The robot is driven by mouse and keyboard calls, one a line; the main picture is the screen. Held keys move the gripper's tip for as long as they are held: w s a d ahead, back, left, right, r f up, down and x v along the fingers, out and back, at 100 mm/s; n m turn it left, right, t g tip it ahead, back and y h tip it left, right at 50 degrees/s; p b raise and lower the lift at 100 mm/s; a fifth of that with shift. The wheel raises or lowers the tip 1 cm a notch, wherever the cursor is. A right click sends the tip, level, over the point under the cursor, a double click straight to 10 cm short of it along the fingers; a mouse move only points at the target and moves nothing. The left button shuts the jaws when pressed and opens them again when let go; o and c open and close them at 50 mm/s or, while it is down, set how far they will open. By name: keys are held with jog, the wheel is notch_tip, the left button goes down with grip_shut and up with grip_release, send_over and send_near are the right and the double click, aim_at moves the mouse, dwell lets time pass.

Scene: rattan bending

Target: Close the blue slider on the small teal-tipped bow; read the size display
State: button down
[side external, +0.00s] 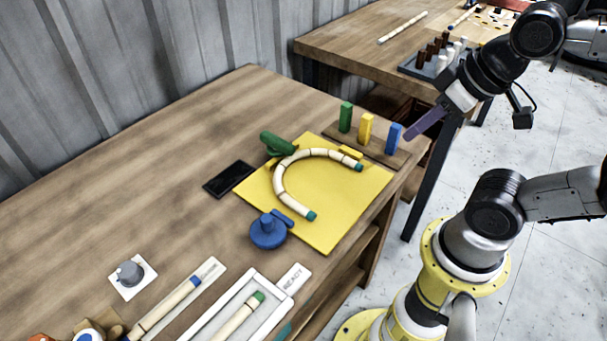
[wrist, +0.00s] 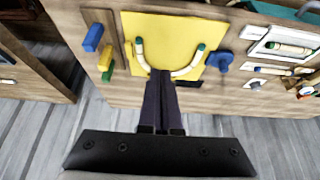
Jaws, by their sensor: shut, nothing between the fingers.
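The small cream bow (side external: 282,178) with teal tips lies curved on a yellow board, and it also shows in the wrist view (wrist: 190,71). A blue piece with a round knob (side external: 267,231), likely the blue slider, sits at the board's lower-left edge, apart from the nearer teal tip. It also shows in the wrist view (wrist: 220,61). A black panel (side external: 228,179), probably the size display, lies left of the board; no reading shows on it. My gripper (side external: 409,135) is shut and empty, raised near the upright blue block at the table's right end. Its fingers (wrist: 161,75) hide part of the wrist view.
Green, yellow and blue blocks (side external: 393,139) stand on a wooden strip behind the yellow board (side external: 337,229). A green piece (side external: 277,144) and a yellow piece (side external: 350,152) sit by the bow. A white tray (side external: 273,286) and a grey knob (side external: 130,272) are at the front left.

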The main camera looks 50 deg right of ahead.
jog(key=c, duration=1.2)
grip_release()
jog(key=shift+o, duration=1.4)
jog(key=shift+s+n, duration=0.1)
jog(key=shift+n, duration=0.5)
jog(key=o, duration=0.3)
jog(key=shift+w+r+n, duration=0.35)
jog(key=shift+r+n, duration=0.2)
jog(key=shift+w+r+n, duration=0.3)
jog(key=shift+r+n, duration=0.25)
jog(key=w+a+r+n, duration=0.1)
jog(key=w+r+n, duration=0.1)
jog(key=w+n, duration=0.1)
jog(key=n+g, duration=0.6)
jog(key=n, duration=0.6)
send_over(266, 218)
notch_tip(266, 218, down, 8)
notch_tip(266, 218, down, 13)
jog(key=shift+f, duration=0.1)
